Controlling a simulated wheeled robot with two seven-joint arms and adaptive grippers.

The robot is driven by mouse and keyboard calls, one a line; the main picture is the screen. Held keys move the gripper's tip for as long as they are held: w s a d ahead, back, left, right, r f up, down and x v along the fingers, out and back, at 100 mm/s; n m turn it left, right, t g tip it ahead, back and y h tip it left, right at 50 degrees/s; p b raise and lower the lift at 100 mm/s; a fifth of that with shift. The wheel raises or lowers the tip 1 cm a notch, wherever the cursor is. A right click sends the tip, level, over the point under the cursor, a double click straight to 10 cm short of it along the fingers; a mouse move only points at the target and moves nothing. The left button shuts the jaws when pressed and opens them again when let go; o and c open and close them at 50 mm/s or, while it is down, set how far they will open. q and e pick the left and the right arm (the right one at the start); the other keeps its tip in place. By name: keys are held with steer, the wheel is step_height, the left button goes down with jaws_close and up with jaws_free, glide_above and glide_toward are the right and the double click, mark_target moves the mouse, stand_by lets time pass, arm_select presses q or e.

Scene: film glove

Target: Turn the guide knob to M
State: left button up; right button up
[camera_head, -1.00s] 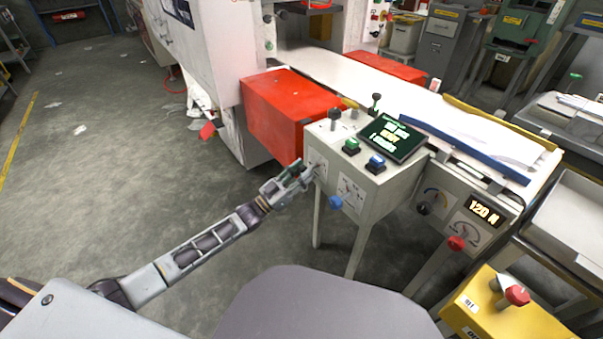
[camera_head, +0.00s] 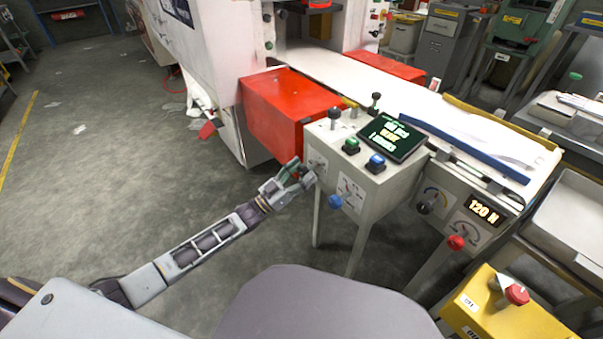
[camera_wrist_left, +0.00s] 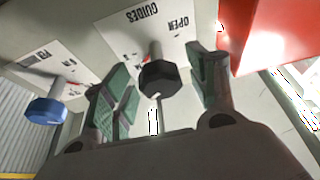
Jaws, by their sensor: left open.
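I cannot make out an M or the knob's pointer. In the head view my left gripper (camera_head: 299,176) is at the left face of the grey console (camera_head: 376,203) and largely covers the knob. My right gripper is not in view.
A blue knob (camera_head: 335,202) is on the console face right of the gripper; it also shows in the left wrist view (camera_wrist_left: 45,111). A red box (camera_head: 287,113) stands close behind. A lit screen (camera_head: 393,137) and buttons are on top.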

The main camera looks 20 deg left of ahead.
arm_select(q)
steer(key=v, duration=1.2)
stand_by(0.3)
steer(key=shift+w+f, duration=0.15)
stand_by(0.5)
